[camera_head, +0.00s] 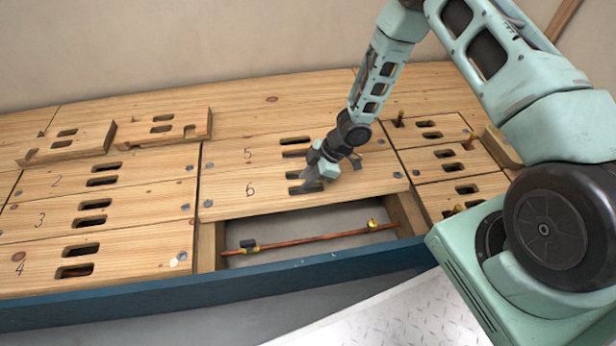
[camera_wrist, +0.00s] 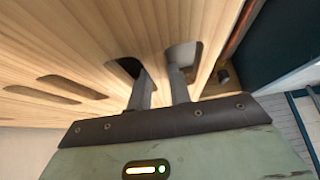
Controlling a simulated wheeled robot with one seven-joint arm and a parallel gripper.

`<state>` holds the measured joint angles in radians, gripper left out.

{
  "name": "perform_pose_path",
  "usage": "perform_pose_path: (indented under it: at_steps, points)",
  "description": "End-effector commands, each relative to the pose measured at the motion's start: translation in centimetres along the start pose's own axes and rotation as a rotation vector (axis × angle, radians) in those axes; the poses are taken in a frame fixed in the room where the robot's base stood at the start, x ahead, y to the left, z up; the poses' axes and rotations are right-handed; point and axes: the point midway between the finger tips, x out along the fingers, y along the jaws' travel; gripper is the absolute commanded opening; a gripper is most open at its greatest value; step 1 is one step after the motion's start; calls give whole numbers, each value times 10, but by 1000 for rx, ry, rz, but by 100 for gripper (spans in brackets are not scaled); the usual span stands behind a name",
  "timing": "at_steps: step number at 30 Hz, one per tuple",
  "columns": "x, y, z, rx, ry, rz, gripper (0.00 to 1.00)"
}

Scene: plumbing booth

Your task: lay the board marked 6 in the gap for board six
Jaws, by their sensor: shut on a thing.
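The pale wooden board marked 6 (camera_head: 232,192) lies in the middle bay in the head view, just behind the open gap (camera_head: 300,220). My gripper (camera_head: 303,186) reaches down to its hand slots from behind. In the wrist view the two fingers (camera_wrist: 158,78) go into two neighbouring slots and are shut on the strip of wood between them, part of board 6 (camera_wrist: 125,25). The board looks roughly level. I cannot tell whether it is lifted or resting. The gap shows a copper pipe (camera_head: 320,239) with brass and dark fittings.
Board 5 (camera_head: 235,153) lies behind board 6. Boards 2, 3 and 4 (camera_head: 120,261) fill the left bay, with loose boards (camera_head: 160,127) behind them. Slotted boards (camera_head: 425,165) lie on the right. A blue edge (camera_head: 180,297) bounds the gap in front.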

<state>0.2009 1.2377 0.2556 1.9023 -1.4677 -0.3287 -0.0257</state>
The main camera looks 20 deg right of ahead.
Motion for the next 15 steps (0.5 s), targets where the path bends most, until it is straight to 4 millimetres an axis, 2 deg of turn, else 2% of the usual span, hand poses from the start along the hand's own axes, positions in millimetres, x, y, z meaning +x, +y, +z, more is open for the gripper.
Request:
perform_pose_path:
  at_steps: [4,5,7,8,15]
  points:
    - [2,0,0,-1,2,1,0]
    - [2,1,0,-1,2,1,22]
    - [2,1,0,-1,2,1,42]
    - [2,0,0,-1,2,1,45]
    - [2,0,2,0,-1,-1,45]
